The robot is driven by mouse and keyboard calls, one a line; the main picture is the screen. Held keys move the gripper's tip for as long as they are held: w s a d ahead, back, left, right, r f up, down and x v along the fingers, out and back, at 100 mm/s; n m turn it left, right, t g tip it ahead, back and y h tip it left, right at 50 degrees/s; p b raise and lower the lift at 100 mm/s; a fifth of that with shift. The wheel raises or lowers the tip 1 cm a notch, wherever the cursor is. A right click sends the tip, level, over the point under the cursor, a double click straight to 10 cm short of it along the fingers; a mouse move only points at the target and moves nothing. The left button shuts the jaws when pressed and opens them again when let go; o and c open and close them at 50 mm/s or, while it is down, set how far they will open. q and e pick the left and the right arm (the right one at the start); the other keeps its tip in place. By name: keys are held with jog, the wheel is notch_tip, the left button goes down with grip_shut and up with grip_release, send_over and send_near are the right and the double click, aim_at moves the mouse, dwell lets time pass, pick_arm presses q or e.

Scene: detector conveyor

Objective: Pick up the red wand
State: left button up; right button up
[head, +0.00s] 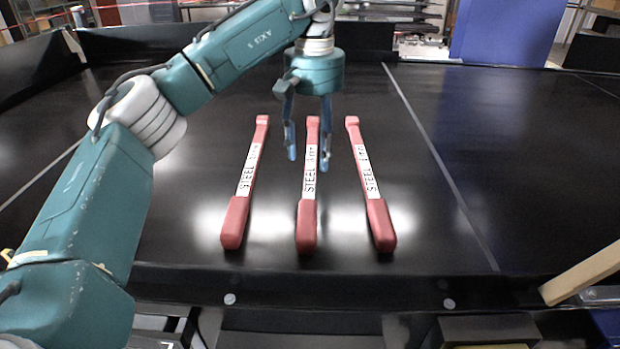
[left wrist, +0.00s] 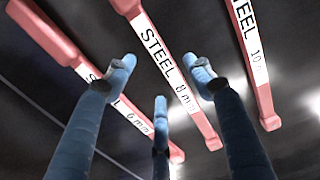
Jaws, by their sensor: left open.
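Three red wands lie side by side on the black belt: a left one (head: 236,222), a middle one (head: 306,226) and a right one (head: 380,224). Each has a thick handle at the near end and a white STEEL label. My left gripper (head: 308,157) is open and empty, pointing down over the far half of the middle wand, seemingly above it. In the left wrist view its blue fingers (left wrist: 160,75) are spread around the middle wand (left wrist: 205,125), labelled 8 mm. The outer wands there read 6 mm (left wrist: 45,30) and 10 (left wrist: 265,105). My right gripper is out of view.
The black belt (head: 180,190) is clear to both sides of the wands. A thin pale line (head: 440,160) crosses it right of them. A blue panel (head: 507,32) stands behind at the right. A pale wooden bar (head: 585,274) juts in at the near right.

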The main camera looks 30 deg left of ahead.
aim_at(314, 176)
pick_arm(q)
jog(key=shift+f, duration=0.3)
notch_tip(314, 176, down, 4)
jog(key=shift+f+p, duration=0.2)
jog(key=shift+p, duration=0.95)
jog(key=shift+f, duration=0.35)
jog(key=shift+w, duration=0.1)
jog(key=shift+c, duration=1)
grip_shut()
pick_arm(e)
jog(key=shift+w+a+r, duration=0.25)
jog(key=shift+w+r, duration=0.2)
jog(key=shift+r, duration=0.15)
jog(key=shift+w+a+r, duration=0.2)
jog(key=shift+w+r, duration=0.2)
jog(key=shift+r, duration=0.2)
pick_arm(q)
jog(key=shift+r, duration=0.1)
